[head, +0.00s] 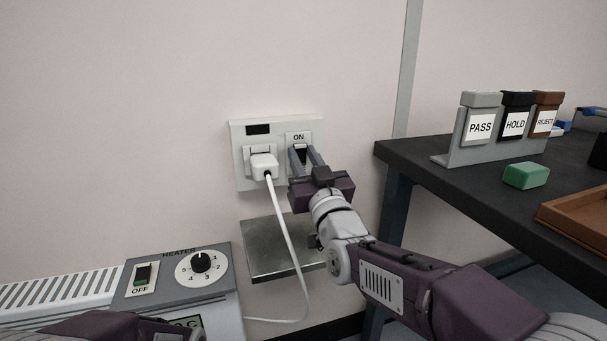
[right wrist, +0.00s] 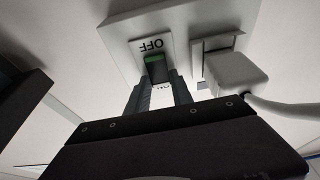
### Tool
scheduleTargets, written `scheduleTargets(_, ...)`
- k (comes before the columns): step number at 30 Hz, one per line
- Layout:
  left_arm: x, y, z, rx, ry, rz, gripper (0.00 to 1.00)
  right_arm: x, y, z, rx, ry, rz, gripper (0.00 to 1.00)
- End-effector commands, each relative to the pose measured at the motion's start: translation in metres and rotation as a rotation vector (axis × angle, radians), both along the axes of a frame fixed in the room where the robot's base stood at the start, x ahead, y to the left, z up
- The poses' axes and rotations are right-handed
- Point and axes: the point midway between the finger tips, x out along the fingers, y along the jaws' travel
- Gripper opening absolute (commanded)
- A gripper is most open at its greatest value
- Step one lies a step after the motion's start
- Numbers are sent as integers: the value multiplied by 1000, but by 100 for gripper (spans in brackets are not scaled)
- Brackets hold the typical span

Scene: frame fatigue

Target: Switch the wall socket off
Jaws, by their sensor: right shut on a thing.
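The wall socket (head: 239,165) is a pale plate on the wall with a white plug (head: 263,166) in its left part. Its switch (head: 301,154) is a dark rocker on the right part, under an ON label. In the right wrist view, an upside-down OFF label and a green part of the switch (right wrist: 155,68) show. My right gripper (head: 302,150) is at the switch, shut on it with one finger on each side. The fingers hide part of the rocker; which way it is set is unclear.
A metal shelf (head: 265,255) sits below the socket, with the plug's white cord hanging past it. A heater panel (head: 215,257) with a dial and an OFF-marked switch is at lower left. A dark table (head: 420,165) stands at right with labelled holders and a green block (head: 526,176).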

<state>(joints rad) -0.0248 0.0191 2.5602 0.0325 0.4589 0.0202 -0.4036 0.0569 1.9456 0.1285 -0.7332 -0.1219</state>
Motion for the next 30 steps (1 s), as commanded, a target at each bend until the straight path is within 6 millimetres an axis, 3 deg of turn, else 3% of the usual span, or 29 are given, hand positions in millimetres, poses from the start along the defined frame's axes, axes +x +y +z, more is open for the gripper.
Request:
scheduleTargets(8, 0, 0, 1, 0, 0, 0, 36, 0, 0, -1, -1, 3, 1, 0)
scheduleTargets(9, 0, 0, 1, 0, 0, 0, 36, 0, 0, -1, -1, 3, 1, 33)
scheduleTargets(11, 0, 0, 1, 0, 0, 0, 36, 0, 0, -1, -1, 3, 1, 49)
scheduleTargets(23, 0, 0, 4, 0, 0, 0, 36, -5, -1, -1, -1, 3, 1, 49)
scheduleTargets(30, 0, 0, 20, 0, 0, 0, 36, -45, -14, -11, -2, 4, 2, 49)
